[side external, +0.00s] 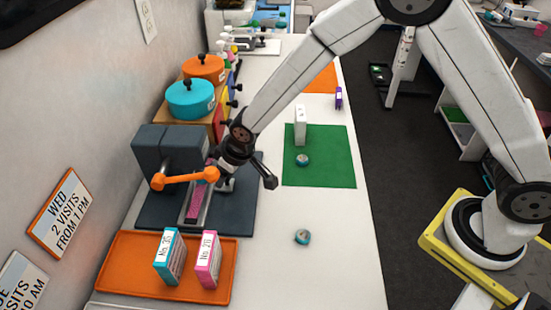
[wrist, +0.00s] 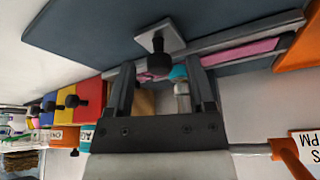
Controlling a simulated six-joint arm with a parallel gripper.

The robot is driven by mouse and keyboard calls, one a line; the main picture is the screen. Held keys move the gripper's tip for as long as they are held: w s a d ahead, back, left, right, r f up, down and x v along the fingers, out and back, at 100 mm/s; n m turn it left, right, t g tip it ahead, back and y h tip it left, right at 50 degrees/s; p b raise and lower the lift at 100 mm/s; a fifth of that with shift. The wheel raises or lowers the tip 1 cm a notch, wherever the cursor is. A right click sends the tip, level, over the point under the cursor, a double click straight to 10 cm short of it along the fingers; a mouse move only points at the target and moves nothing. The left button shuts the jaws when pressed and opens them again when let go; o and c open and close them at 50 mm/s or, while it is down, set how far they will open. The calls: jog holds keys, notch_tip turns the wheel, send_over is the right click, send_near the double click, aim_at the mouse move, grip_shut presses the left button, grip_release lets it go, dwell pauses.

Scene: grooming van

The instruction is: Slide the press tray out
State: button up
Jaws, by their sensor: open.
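The press (side external: 168,150) is a dark grey block on a dark base plate, with an orange lever (side external: 185,178) across its front. Its narrow press tray (side external: 198,212) is a metal channel holding a pink strip; the tray also shows in the wrist view (wrist: 208,43). A dark round knob (wrist: 159,64) stands on a pale plate at the tray's end. My gripper (side external: 226,183) is low beside the press. In the wrist view my open gripper (wrist: 160,66) has the knob between its fingertips; I cannot tell whether they touch it. The arm hides the knob in the side view.
An orange tray (side external: 120,265) with a teal box (side external: 170,257) and a pink box (side external: 207,260) stands in front. A green mat (side external: 330,170) bears a white box (side external: 300,125) and a small round tin (side external: 303,160). Another tin (side external: 303,237) sits on the otherwise clear counter front.

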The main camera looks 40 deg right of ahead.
grip_shut()
dwell(0.3)
dwell(1.2)
